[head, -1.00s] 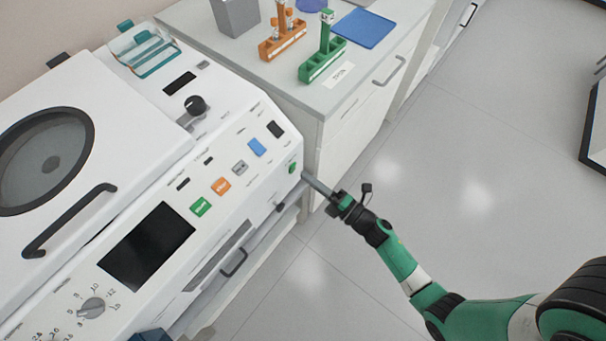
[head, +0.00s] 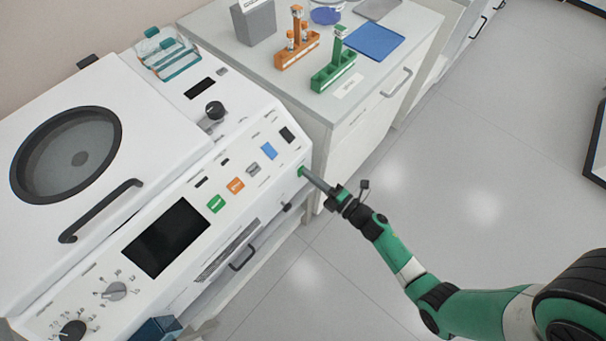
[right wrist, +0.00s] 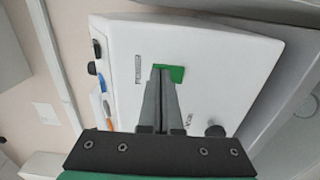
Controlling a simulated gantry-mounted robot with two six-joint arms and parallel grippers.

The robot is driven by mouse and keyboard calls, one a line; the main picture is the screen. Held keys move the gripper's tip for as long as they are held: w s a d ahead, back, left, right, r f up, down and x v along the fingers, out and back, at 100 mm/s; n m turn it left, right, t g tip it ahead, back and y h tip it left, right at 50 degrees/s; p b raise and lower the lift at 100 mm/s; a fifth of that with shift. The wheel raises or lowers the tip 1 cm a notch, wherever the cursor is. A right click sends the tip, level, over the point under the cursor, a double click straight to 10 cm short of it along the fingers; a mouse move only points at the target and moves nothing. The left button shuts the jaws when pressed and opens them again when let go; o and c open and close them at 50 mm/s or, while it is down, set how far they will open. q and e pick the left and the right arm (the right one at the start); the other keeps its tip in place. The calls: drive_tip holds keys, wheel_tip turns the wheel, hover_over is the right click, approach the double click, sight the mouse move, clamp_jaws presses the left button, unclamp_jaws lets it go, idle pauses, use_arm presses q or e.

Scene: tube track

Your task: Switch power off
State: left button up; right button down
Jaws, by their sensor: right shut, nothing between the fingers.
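The white machine (head: 190,155) fills the left of the head view, with a round-windowed lid and a sloped control panel. A small green power switch (head: 302,171) sits at the right end of its front face. My right gripper (head: 307,177) is shut and empty, its fingertips at the switch and partly covering it. In the right wrist view the closed fingers (right wrist: 160,72) overlap the left part of the green switch (right wrist: 177,73). They look to be touching it or very close; I cannot tell which. My left gripper is not in view.
A counter (head: 240,62) behind the machine holds an orange tube rack (head: 297,52), a green tube rack (head: 333,77), a grey box (head: 257,24) and a blue mat (head: 374,41). A black knob (head: 287,207) sticks out near the switch. The floor (head: 460,190) at right is clear.

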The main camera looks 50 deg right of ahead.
drive_tip(key=shift+w+r, duration=0.1)
drive_tip(key=shift+r, duration=0.3)
idle(0.4)
drive_tip(key=shift+s+a+r, duration=0.1)
drive_tip(key=shift+s+r, duration=0.05)
drive_tip(key=shift+s, duration=0.1)
drive_tip(key=s+p, duration=0.3)
drive_tip(key=s, duration=1)
drive_tip(key=shift+s+a+f, duration=0.2)
drive_tip(key=shift+s+f, duration=0.1)
drive_tip(key=shift+s, duration=0.05)
